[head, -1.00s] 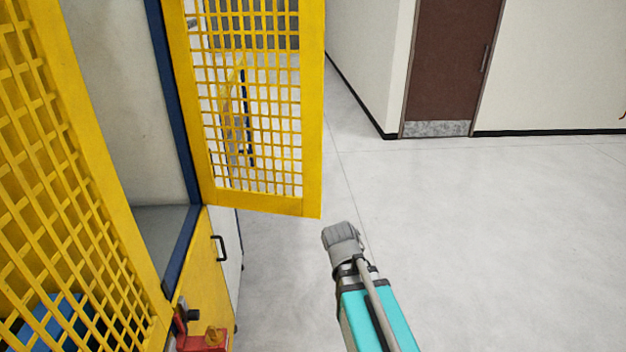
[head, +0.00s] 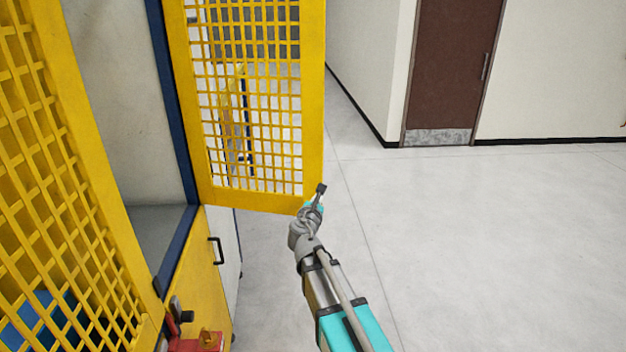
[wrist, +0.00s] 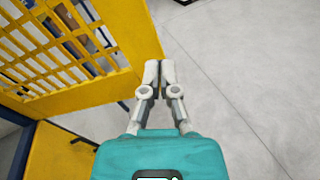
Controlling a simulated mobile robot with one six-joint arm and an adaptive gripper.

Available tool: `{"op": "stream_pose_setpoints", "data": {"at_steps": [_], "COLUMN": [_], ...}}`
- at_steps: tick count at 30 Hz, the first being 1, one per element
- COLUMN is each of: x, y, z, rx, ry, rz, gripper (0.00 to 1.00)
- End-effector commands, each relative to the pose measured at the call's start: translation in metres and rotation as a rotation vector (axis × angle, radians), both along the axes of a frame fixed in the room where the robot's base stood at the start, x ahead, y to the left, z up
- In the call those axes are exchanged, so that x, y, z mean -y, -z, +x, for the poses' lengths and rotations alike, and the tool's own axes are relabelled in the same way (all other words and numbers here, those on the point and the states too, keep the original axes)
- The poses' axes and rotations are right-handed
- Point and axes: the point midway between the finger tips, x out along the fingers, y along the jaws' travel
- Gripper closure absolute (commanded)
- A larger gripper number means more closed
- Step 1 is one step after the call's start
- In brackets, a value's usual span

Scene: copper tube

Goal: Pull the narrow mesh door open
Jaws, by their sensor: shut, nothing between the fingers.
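The narrow mesh door (head: 250,200) is yellow with a square grid. It stands swung out from the blue-edged cabinet opening, with a gap behind it. My gripper (head: 316,196) is at the door's lower free corner in the head view. In the wrist view my gripper (wrist: 159,65) has its two grey fingers together and empty, just right of the yellow door frame (wrist: 85,97). I cannot tell whether the fingers touch the frame.
A second yellow mesh panel (head: 60,170) stands at the left. Below the opening is a yellow cabinet front (head: 205,275) with a black handle (head: 218,250). A red fitting (head: 195,343) is at the bottom. Open grey floor (head: 470,240) lies to the right, before a brown door (head: 452,70).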

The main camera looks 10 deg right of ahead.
Motion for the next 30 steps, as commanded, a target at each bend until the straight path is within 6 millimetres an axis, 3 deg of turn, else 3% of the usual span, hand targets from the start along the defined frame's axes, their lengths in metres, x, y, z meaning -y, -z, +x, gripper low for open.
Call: {"op": "stream_pose_setpoints", "data": {"at_steps": [3,8,22,30], "x": [-0.018,-0.029,-0.028,-0.022], "y": [-0.002,-0.005,-0.006,-0.006], "z": [0.010,0.015,0.017,0.037], "rx": [-0.008,-0.015,-0.015,-0.015], "ry": [-0.074,-0.114,-0.116,-0.114], "rz": [-0.160,-0.261,-0.268,-0.266], "gripper": [1.00,1.00,1.00,1.00]}}
